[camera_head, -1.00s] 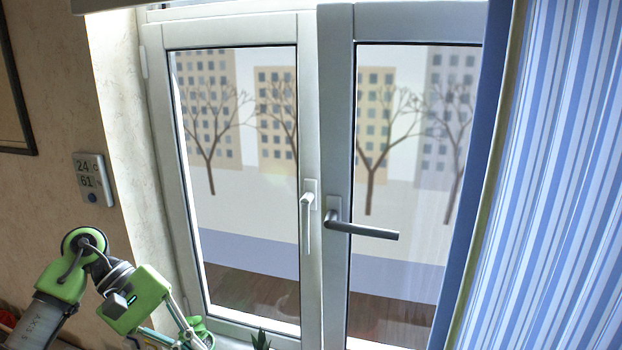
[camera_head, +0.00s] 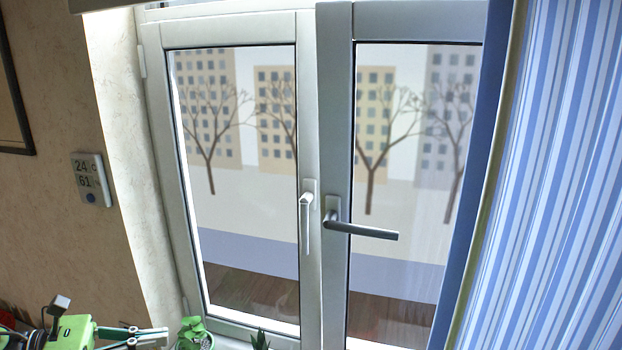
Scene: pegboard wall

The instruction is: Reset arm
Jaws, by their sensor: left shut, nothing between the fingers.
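My left gripper (camera_head: 160,336) is low in the lower left corner, with a green body and thin fingers pointing right. Its fingers are together with nothing between them. It is left of the window and appears apart from it. The rest of my left arm is mostly cut off by the picture's edge. My right gripper is not in view. The window has a left handle (camera_head: 306,222) pointing down and a right handle (camera_head: 362,231) lying horizontal.
A green potted plant (camera_head: 194,333) stands on the sill just right of my left gripper. Another plant tip (camera_head: 260,340) shows at the bottom edge. A blue striped curtain (camera_head: 555,190) hangs at the right. A small display (camera_head: 91,179) is on the left wall.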

